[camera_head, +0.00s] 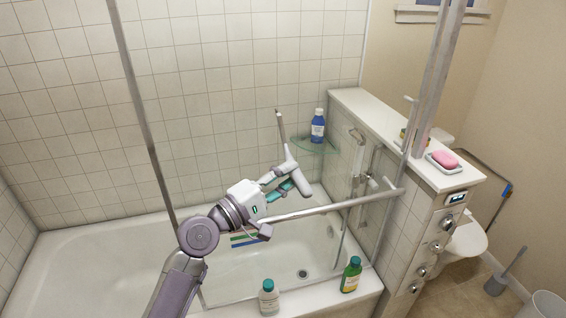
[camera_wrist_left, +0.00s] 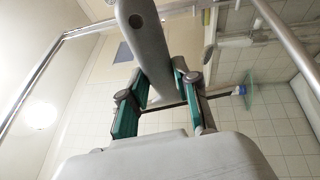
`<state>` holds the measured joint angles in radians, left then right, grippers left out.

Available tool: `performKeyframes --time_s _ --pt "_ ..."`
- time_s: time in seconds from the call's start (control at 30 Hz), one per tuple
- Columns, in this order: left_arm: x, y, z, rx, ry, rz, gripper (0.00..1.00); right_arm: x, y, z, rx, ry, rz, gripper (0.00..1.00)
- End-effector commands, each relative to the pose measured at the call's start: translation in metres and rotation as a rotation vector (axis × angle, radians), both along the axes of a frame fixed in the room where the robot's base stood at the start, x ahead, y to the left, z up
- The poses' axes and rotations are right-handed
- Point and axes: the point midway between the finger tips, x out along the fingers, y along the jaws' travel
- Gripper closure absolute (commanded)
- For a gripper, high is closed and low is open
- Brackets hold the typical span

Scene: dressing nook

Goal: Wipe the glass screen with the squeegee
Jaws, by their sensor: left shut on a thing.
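The glass screen (camera_head: 225,120) is a clear pane in a metal frame along the tub's front, with a horizontal metal bar (camera_head: 340,207) across it. My left gripper (camera_head: 286,187) is in front of the pane, just above the bar's left part. It is shut on the pale grey squeegee (camera_head: 300,180), whose thin head points up and slightly left. In the left wrist view the squeegee (camera_wrist_left: 147,45) passes between the green-padded fingers of my left gripper (camera_wrist_left: 160,95). I cannot tell whether its edge touches the glass. My right gripper is not in view.
A blue bottle (camera_head: 318,126) stands on a corner glass shelf (camera_head: 312,146). A pink soap (camera_head: 445,158) lies on the white ledge (camera_head: 372,110) at right. A toilet (camera_head: 466,242) is beyond.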

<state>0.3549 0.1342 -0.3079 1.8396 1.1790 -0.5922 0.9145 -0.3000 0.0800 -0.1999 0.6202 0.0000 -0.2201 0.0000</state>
Motion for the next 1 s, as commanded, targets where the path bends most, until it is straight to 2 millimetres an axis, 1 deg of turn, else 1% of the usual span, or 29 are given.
performKeyframes --time_s 0.03,0.2,0.47,0.63,0.9,1.0 --pt "-0.005 -0.002 0.003 -0.002 -0.001 0.0 0.97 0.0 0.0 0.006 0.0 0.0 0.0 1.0" --pt "-0.015 -0.004 0.002 -0.001 -0.002 0.001 0.97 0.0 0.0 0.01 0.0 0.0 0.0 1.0" --pt "-0.016 -0.005 0.001 -0.002 -0.003 0.0 0.97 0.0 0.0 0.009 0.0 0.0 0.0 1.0" --pt "-0.019 -0.006 0.002 -0.001 -0.002 0.0 0.97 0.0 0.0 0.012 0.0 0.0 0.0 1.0" --pt "-0.041 -0.013 0.003 -0.001 -0.002 0.0 0.97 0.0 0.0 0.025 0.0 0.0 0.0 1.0" --pt "-0.044 -0.014 0.002 -0.001 -0.002 0.001 0.97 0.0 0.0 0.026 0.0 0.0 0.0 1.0"
